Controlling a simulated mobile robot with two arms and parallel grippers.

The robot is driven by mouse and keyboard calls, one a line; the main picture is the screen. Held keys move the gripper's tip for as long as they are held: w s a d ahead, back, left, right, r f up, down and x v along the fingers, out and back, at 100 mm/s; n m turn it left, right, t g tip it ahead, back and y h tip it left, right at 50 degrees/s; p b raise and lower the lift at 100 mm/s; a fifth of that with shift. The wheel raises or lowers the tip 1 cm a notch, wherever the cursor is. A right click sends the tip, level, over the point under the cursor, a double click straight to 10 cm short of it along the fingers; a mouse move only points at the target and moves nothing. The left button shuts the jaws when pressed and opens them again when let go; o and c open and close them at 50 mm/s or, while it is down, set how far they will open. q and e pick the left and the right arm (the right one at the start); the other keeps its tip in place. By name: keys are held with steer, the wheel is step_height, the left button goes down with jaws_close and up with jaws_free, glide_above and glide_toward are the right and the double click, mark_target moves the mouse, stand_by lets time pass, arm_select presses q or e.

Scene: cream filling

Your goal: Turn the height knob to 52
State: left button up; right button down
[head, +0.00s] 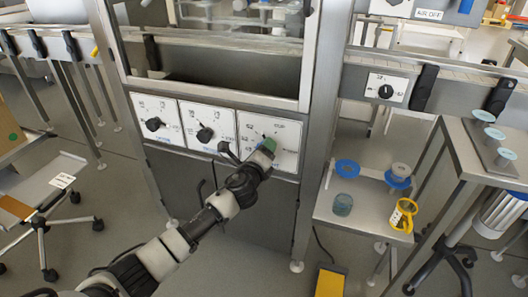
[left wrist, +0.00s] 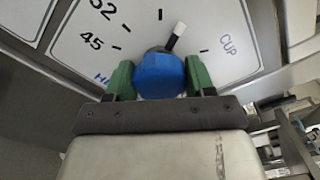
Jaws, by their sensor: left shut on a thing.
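The height knob is a round blue knob (left wrist: 160,75) with a white pointer (left wrist: 175,36) on a white dial plate (left wrist: 222,60). In the left wrist view it sits between the green fingers of my left gripper (left wrist: 160,80), which is shut on it. The pointer leans up and right, between the top tick and the tick near the word CUP. The numbers 45 and 52 are at the left of the plate. In the head view my left gripper (head: 264,150) reaches the rightmost dial plate (head: 288,131) and hides the knob. My right gripper is not in view.
Two more dial plates with black knobs (head: 154,124) (head: 205,134) lie to the left on the same machine front. Another dial (head: 386,91) is on the conveyor at the right. A low shelf (head: 350,215) holds a glass jar (head: 343,204) and a yellow-handled cup (head: 402,215).

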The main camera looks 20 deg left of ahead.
arm_select(q)
steer(key=n, duration=0.5)
steer(key=shift+f+n, duration=0.1)
steer(key=shift+n, duration=0.2)
steer(key=n, duration=0.4)
steer(key=shift+n+p, duration=0.3)
steer(key=shift+n, duration=0.7)
steer(key=shift+f+n, duration=0.1)
steer(key=shift+n, duration=0.5)
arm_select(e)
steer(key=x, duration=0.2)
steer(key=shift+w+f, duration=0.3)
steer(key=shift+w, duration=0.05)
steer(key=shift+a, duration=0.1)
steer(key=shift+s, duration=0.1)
